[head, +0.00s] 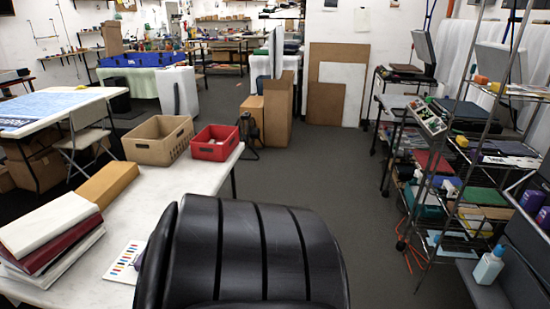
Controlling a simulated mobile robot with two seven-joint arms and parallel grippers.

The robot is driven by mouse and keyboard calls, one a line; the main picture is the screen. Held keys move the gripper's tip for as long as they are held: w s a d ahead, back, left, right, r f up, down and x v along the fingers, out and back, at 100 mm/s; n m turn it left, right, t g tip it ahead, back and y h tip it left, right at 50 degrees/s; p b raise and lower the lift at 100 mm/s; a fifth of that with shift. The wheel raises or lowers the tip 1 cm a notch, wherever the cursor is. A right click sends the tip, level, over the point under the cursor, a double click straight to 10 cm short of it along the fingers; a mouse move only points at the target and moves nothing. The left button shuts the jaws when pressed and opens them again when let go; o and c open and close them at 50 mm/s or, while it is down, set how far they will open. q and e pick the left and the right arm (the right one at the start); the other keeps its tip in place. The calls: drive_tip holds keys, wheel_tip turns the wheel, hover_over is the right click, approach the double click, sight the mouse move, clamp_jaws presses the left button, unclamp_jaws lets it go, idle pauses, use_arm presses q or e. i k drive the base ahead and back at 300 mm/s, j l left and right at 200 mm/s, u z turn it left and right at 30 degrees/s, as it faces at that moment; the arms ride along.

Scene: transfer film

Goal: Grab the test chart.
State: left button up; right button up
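A white card with rows of small coloured patches, which looks like the test chart (126,262), lies flat on the white table (180,199) at the lower left of the head view. Its right edge is close to a black ribbed chair back (255,250), which may hide a little of it. A stack of white and dark red binders or books (62,238) lies just left of the card. Neither of my grippers is in view.
The chair back fills the bottom middle, beside the table. A tan box (108,185), a beige basket (158,141) and a red bin (214,143) stand farther along the table. Loaded wire shelves (470,165) line the right. The grey floor (330,165) between is open.

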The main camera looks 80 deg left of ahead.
sight(125, 270)
drive_tip(key=u, duration=1.75)
